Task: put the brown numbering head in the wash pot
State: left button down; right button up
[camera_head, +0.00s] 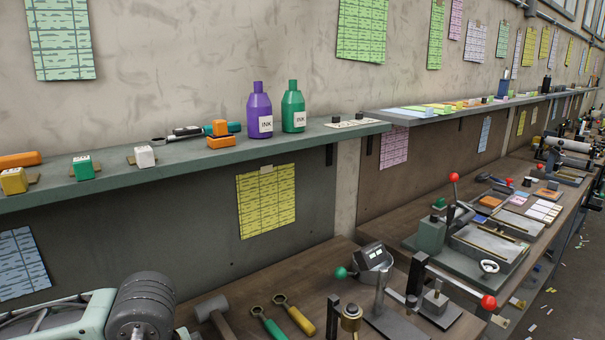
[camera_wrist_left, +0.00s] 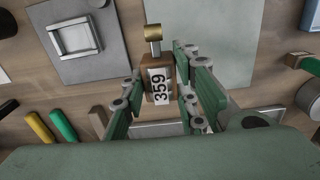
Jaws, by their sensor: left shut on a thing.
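The brown numbering head (camera_wrist_left: 159,90), a small brown block with a white label reading 359, is between the fingers of my left gripper (camera_wrist_left: 160,72) in the left wrist view. My left gripper is shut on it. A brass cylinder (camera_wrist_left: 153,38) shows just past the head's far end; I cannot tell whether it is joined to it. A round grey container (camera_wrist_left: 311,98) is cut off at the right edge of the left wrist view; I cannot tell whether it is the wash pot. My right gripper is in neither view.
On the bench lie a hammer (camera_head: 214,309), a green-handled tool (camera_head: 269,325) and a yellow-handled tool (camera_head: 295,314). A press with a red-knobbed lever (camera_head: 454,178) stands at right. The wall shelf (camera_head: 205,161) holds a purple ink bottle (camera_head: 259,108) and a green ink bottle (camera_head: 293,106).

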pick_arm(q)
jog(key=m, duration=0.4)
jog(key=a+m, duration=0.1)
jog(key=m, duration=0.2)
jog(key=shift+s+f, duration=0.15)
jog(key=shift+s, duration=0.25)
jog(key=shift+w+d, duration=0.1)
